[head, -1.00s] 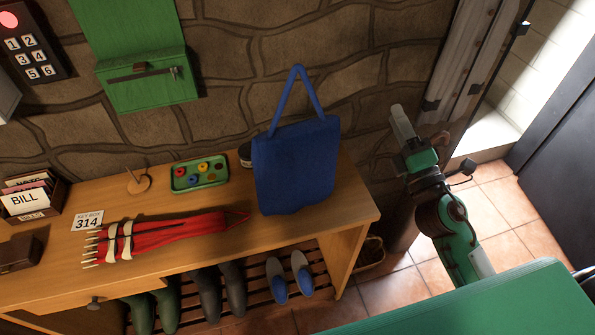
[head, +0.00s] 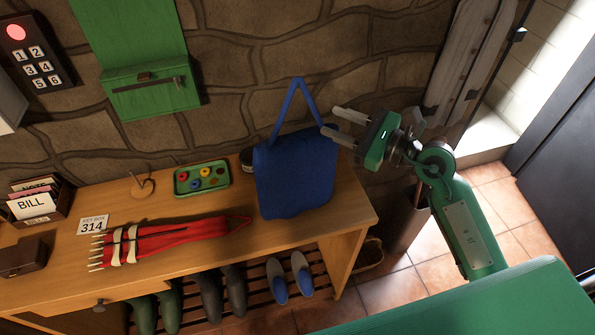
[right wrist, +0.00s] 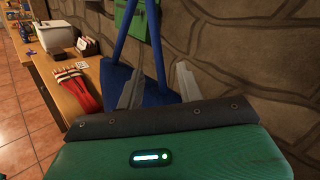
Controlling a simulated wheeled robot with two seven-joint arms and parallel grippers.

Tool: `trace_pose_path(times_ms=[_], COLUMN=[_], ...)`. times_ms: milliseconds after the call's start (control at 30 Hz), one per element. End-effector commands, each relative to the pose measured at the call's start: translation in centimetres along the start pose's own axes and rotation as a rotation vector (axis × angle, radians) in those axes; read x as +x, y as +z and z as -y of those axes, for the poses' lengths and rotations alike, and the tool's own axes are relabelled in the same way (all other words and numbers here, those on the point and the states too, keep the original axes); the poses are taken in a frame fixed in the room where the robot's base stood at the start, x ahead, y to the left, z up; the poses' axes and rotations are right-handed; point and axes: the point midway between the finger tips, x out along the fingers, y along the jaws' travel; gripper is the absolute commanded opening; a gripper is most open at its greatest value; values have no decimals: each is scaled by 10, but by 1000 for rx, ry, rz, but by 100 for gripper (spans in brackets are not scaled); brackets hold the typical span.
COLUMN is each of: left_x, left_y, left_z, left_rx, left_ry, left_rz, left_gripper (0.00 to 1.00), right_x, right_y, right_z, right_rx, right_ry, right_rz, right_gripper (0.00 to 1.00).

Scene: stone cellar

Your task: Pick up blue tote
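The blue tote (head: 296,180) stands upright on the wooden bench, its looped handle (head: 297,92) rising above it. My right gripper (head: 330,120) is open at the tote's upper right, its fingers pointing left toward the handle's right strap. In the right wrist view the tote (right wrist: 116,84) shows beyond the fingers, and one strap appears between the open fingers (right wrist: 161,66). I cannot tell whether the fingers touch the tote. My left gripper is not in view.
A green wall box (head: 150,95) hangs on the stone wall behind. Shoes (head: 277,280) sit below.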

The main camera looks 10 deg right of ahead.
Motion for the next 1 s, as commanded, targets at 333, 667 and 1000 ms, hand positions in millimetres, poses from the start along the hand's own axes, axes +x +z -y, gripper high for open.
trace_pose_path(times_ms=[333, 667, 1000], left_x=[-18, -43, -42], left_y=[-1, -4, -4], left_z=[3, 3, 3], left_rx=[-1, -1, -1], left_ry=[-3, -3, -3], left_rz=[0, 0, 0], left_gripper=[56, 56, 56], right_x=[29, 69, 74], right_y=[4, 6, 4], right_z=[1, 0, -1], right_rx=[4, 5, 3], right_ry=[-1, -1, 0], right_rz=[2, 2, 1], right_gripper=[37, 37, 29])
